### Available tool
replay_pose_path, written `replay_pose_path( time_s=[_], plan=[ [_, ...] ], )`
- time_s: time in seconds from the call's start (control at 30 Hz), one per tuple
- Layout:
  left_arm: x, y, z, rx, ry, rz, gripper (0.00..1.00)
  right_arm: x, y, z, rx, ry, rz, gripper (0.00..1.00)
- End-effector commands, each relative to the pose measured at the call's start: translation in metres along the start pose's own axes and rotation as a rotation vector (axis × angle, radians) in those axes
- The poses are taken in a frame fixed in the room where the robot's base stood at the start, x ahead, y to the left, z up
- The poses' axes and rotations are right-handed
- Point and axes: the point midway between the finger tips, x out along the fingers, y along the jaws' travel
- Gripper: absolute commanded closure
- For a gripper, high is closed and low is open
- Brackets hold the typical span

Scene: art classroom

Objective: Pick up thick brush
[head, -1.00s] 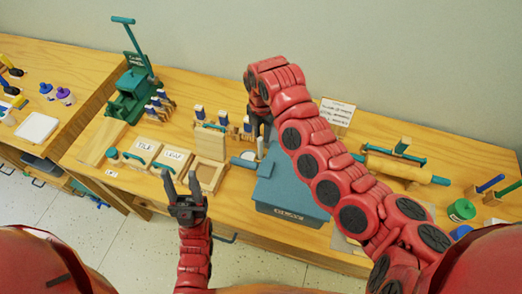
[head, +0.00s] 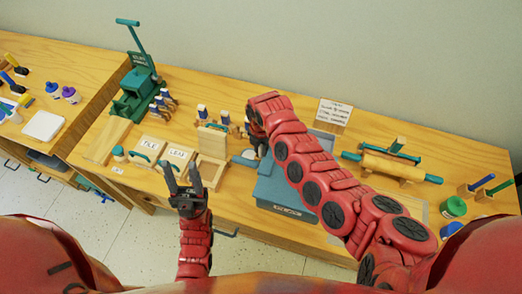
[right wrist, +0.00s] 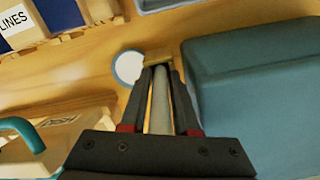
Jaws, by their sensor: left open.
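In the right wrist view, a grey rod with a tan end piece (right wrist: 160,100) lies lengthwise between the fingers of my right gripper (right wrist: 160,75). It may be the thick brush; I cannot tell for sure. The fingers flank it closely, and I cannot tell whether they touch it. In the head view my right gripper (head: 258,143) points down beside the blue-grey box, mostly hidden by its own arm.
The blue-grey box (head: 282,190) stands close right of my right gripper. A white disc (right wrist: 128,67) lies left of the fingertips. Labelled tile and leaf boards (head: 178,155), a green press (head: 137,90), a rolling pin (head: 398,166) and upright-handled tools (head: 480,183) share the table.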

Motion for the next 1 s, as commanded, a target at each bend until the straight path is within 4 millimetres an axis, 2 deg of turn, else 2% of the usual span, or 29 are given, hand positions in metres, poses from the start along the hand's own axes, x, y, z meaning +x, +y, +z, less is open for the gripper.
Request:
replay_pose_path(
  time_s=[0.03, 0.2, 0.7, 0.87, 1.0],
  plan=[
    [0.0, 0.0, 0.0, 0.0, 0.0, 0.0, 0.5, 0.0, 0.0, 0.0, 0.0, 0.0, 0.0, 0.71],
    [0.0, 0.0, 0.0, 0.0, 0.0, 0.0, 0.5, 0.0, 0.0, 0.0, 0.0, 0.001, -0.001, 1.0],
    [-0.001, 0.0, 0.0, 0.0, 0.0, 0.0, 0.5, -0.003, 0.0, 0.0, -0.001, 0.001, 0.0, 1.0],
    [-0.004, 0.0, 0.001, 0.0, 0.0, 0.0, 0.5, -0.015, 0.0, -0.001, -0.001, 0.002, -0.001, 1.0],
    [-0.01, 0.001, 0.002, 0.0, 0.0, 0.0, 0.5, -0.033, 0.0, 0.0, 0.0, 0.002, 0.001, 1.0]
  ],
)
